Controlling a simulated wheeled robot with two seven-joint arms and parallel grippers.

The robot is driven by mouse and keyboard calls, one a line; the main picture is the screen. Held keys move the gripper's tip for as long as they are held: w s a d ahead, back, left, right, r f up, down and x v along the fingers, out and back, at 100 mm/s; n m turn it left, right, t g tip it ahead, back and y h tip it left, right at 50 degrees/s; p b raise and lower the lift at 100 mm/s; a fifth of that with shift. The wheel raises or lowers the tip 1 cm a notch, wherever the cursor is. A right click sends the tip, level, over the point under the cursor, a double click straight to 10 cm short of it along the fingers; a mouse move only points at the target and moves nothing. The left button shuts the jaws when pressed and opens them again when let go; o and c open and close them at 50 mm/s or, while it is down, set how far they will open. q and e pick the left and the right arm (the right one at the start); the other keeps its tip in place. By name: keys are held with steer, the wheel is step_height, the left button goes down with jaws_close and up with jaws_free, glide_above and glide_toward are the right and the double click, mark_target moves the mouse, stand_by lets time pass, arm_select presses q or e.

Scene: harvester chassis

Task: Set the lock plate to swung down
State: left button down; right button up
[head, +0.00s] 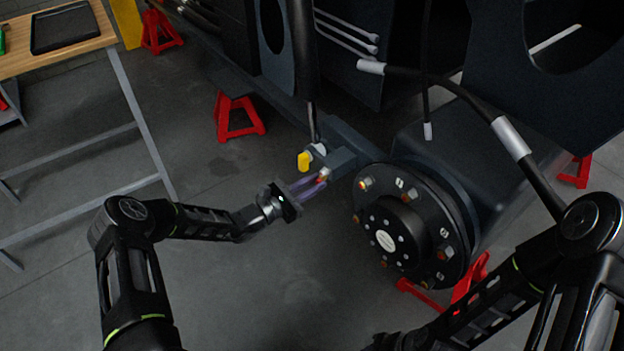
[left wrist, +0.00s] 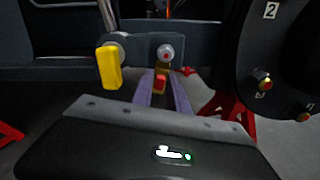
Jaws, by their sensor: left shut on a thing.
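A yellow plate (head: 304,161) hangs from a grey round pivot at the end of a dark bracket (head: 339,160). It also shows in the left wrist view (left wrist: 109,67), pointing down and apart from my fingers. A small red and orange piece (left wrist: 161,80) sits between my left fingers, below a round grey knob with a red centre (left wrist: 166,52). The frames do not show clearly which piece is the lock plate. My left gripper (head: 314,184) is shut on the red piece, just below and right of the yellow plate. My right gripper is out of view.
A black wheel hub (head: 400,238) with bolts stands close to the right of my left gripper. Red jack stands (head: 238,118) stand on the grey floor. A wooden-topped table (head: 90,42) with a black tray is at upper left. Cables hang from the chassis at the right.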

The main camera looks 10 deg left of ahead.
arm_select(q)
steer(key=shift+s+d+f+n, duration=0.1)
steer(key=shift+s+d+n, duration=0.1)
steer(key=shift+n, duration=0.5)
steer(key=c, duration=1.4)
jaws_free()
steer(key=shift+c, duration=0.2)
steer(key=shift+a, duration=0.1)
steer(key=p+v, duration=0.2)
steer(key=v, duration=0.5)
steer(key=shift+s, duration=0.3)
steer(key=shift+a, duration=0.15)
